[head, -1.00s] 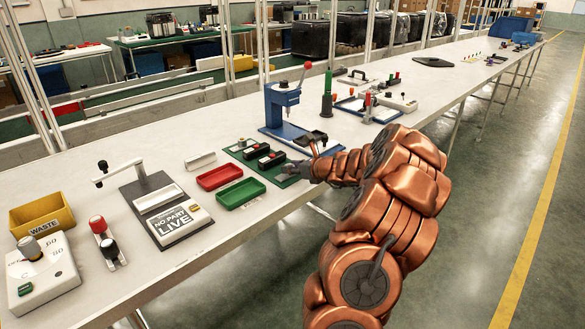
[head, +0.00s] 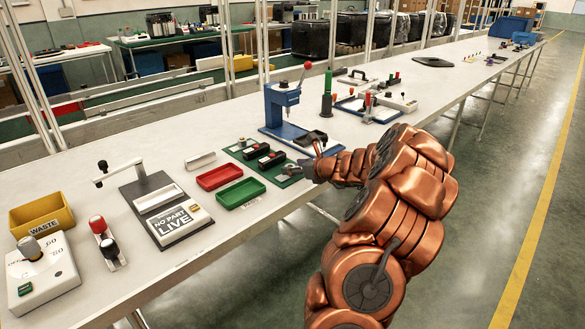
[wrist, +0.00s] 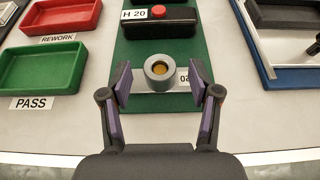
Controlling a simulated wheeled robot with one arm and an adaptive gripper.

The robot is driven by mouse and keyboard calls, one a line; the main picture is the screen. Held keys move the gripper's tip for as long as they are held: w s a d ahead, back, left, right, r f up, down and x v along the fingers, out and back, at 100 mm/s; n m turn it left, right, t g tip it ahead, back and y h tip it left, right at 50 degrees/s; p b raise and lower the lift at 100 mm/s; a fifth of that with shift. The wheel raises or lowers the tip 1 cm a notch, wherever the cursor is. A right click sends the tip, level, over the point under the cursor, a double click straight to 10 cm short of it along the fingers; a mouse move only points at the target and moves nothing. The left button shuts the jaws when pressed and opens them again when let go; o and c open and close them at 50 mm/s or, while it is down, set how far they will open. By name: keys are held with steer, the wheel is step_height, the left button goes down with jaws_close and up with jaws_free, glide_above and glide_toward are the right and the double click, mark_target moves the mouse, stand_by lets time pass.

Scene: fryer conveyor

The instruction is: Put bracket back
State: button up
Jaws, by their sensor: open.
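My gripper (wrist: 160,84) is open over the near end of the green mat (wrist: 132,104). In the head view my gripper (head: 302,168) is at the mat's right end, small and partly blurred. A grey round piece (wrist: 160,70) with a brass-coloured centre stands between the open fingers, with a gap on both sides. A white label (wrist: 184,80) beside it is partly covered. I cannot tell which piece is the bracket.
A red tray (head: 220,177) and a green tray (head: 241,193) lie left of the mat. A blue press (head: 283,107) stands behind it. A blue-edged tray (wrist: 282,75) is on the right. The bench's front edge is close to my gripper.

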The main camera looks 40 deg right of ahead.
steer(key=v, duration=1)
steer(key=shift+s+r, duration=0.25)
steer(key=shift+s, duration=0.1)
steer(key=w+a+r+n+g+y, duration=0.15)
steer(key=a+n, duration=0.25)
steer(key=a, duration=0.5)
steer(key=w+a+r+n+g+y, duration=0.1)
steer(key=w+a+n+y, duration=0.25)
steer(key=a, duration=0.55)
steer(key=s+a+n+g+y, duration=0.1)
steer(key=s+a+n+g, duration=0.1)
steer(key=a+n, duration=0.5)
steer(key=s+a+n+g+y, duration=0.1)
steer(key=s+a+n+g, duration=0.15)
steer(key=a, duration=0.85)
steer(key=s+a+f+n+g+h, duration=0.1)
steer(key=s+a+f+n+g, duration=0.3)
steer(key=s+a+n, duration=0.7)
steer(key=s+d+n+g+h, duration=0.3)
steer(key=s+n, duration=0.5)
steer(key=s, duration=0.8)
steer(key=f+g+h, duration=0.1)
steer(key=h, duration=0.1)
steer(key=shift+s+h, duration=0.2)
steer(key=shift+h, duration=0.2)
